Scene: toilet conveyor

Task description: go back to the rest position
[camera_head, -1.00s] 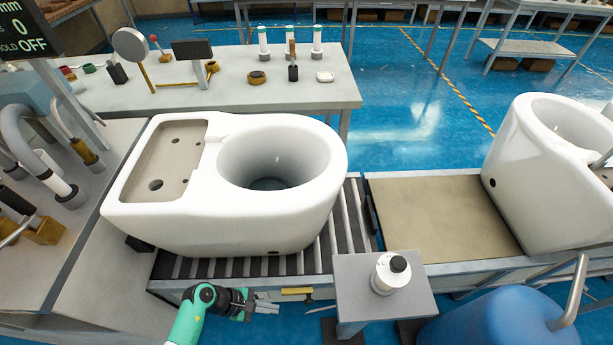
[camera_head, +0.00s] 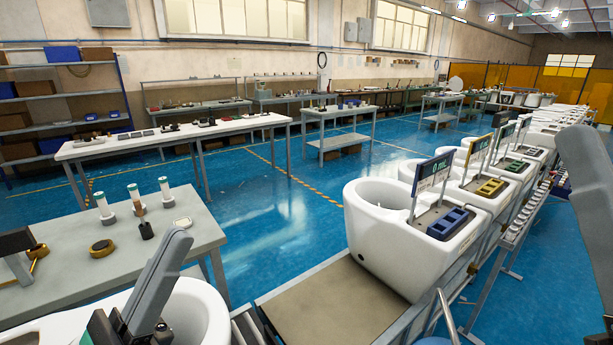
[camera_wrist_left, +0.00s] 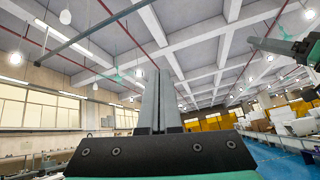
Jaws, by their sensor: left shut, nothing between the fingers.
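My left gripper (camera_head: 172,248) rises at the lower left of the head view, its grey fingers pointing up and empty. In the left wrist view its fingers (camera_wrist_left: 158,78) are pressed together, pointing toward the ceiling. A large grey finger of my right gripper (camera_head: 588,165) shows at the right edge of the head view, partly cut off. The right gripper also shows at the upper right of the left wrist view (camera_wrist_left: 270,45), too small to tell open or shut. Nothing seems to touch either gripper.
A white toilet (camera_head: 195,312) lies partly behind my left gripper. Another toilet (camera_head: 385,235) stands on the conveyor, with more in a row beyond. A grey bench (camera_head: 130,265) with bottles is at left. The blue floor (camera_head: 290,225) between is open.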

